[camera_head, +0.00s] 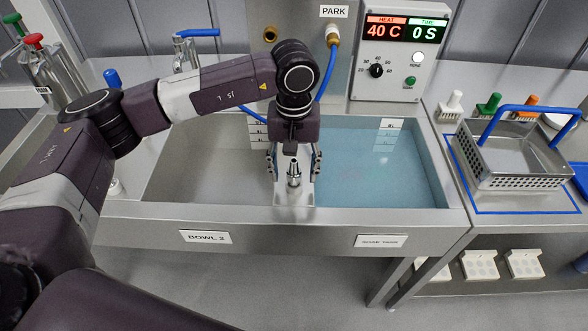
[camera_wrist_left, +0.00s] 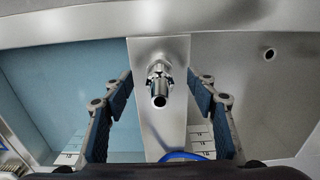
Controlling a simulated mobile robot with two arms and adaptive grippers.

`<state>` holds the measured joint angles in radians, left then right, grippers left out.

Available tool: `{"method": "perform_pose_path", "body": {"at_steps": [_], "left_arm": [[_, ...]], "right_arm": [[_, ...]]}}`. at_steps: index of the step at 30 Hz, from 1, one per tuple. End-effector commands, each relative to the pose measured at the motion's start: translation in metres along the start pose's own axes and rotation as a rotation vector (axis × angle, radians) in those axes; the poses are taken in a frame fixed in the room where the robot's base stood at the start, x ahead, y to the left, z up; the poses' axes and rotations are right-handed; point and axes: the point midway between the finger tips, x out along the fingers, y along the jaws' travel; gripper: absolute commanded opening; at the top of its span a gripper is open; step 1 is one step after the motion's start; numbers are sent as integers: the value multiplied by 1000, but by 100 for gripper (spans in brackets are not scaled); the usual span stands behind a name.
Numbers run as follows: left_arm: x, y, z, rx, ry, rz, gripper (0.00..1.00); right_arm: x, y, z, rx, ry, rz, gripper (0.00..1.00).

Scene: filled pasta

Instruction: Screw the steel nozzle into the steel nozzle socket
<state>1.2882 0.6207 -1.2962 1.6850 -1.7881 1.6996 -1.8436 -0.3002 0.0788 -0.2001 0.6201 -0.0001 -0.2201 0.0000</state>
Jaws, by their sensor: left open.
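The steel nozzle (camera_head: 294,174) stands upright on the steel divider (camera_head: 281,193) between the two basins. In the left wrist view the nozzle (camera_wrist_left: 159,84) shows a hex-like collar and a round open end. I cannot make out the steel nozzle socket as a separate part; the nozzle's base is not clear enough to tell how it is seated. My left gripper (camera_head: 294,163) is open, with one finger on each side of the nozzle. In the left wrist view gaps show between the fingers (camera_wrist_left: 160,88) and the nozzle. My right gripper is not in view.
A dry basin labelled BOWL 2 (camera_head: 205,237) lies left of the divider, and the blue-filled soak tank (camera_head: 385,175) lies right. A PARK fitting (camera_head: 333,38) with a blue hose is behind. A perforated basket (camera_head: 515,160) with blue handles stands at right.

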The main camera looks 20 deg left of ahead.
Motion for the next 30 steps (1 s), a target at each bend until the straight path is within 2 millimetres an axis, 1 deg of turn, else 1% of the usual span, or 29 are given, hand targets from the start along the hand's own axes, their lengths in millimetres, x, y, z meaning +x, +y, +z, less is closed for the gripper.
{"method": "perform_pose_path", "body": {"at_steps": [24,27,30], "left_arm": [[-65,0,0,1,2,1,53],[-69,0,0,0,1,1,53],[-69,0,0,0,1,0,53]], "right_arm": [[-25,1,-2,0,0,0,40],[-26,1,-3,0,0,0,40],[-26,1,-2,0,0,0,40]]}}
